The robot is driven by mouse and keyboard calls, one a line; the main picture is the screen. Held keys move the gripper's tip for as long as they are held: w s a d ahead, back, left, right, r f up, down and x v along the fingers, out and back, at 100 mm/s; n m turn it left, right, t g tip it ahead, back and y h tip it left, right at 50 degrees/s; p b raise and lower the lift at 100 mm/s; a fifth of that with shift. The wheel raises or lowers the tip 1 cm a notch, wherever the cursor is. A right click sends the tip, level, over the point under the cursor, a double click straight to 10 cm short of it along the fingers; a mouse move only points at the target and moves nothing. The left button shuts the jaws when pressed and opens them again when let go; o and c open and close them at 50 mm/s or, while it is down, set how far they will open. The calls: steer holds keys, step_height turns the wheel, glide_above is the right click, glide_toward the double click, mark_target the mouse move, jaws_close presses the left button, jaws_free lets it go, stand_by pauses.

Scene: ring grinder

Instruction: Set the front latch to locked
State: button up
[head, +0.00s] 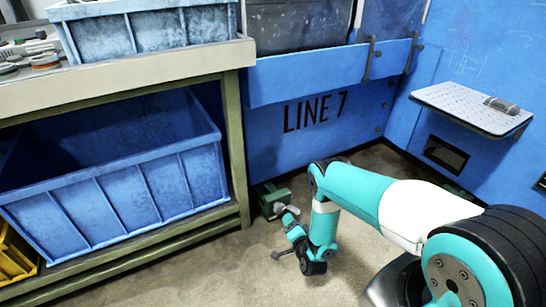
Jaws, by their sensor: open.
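A blue machine marked LINE 7 (315,112) stands at the back. Two dark upright handles, a left handle (371,60) and a right handle (411,52), sit on its front near the top of the blue panel. I cannot tell whether either is the front latch, or how a latch is set. My gripper (281,232) is low over the floor in front of the machine, at the end of my bent arm, well below and left of the handles. It is open and I see nothing in it. Its fingers are small and hard to make out.
A workbench (150,70) stands at the left, with a blue bin (150,32) on top and a large blue crate (110,190) on its lower shelf. A dark green object (269,197) lies beyond my gripper. A pale perforated shelf (465,103) juts out at the right.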

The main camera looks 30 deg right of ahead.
steer(key=w+a+r+n+g+y, duration=0.1)
steer(key=w+r+n+g+y, duration=0.15)
steer(key=w+r, duration=0.45)
steer(key=a+r+n+g, duration=0.2)
steer(key=r+n, duration=0.1)
steer(key=r, duration=0.7)
steer(key=s+a+r+n+g+y, duration=0.1)
steer(key=a+r+n+g, duration=0.1)
steer(key=r, duration=0.8)
steer(key=shift+s+r+n+g, duration=0.25)
steer(key=shift+r+n+g, duration=0.2)
steer(key=shift+n, duration=0.3)
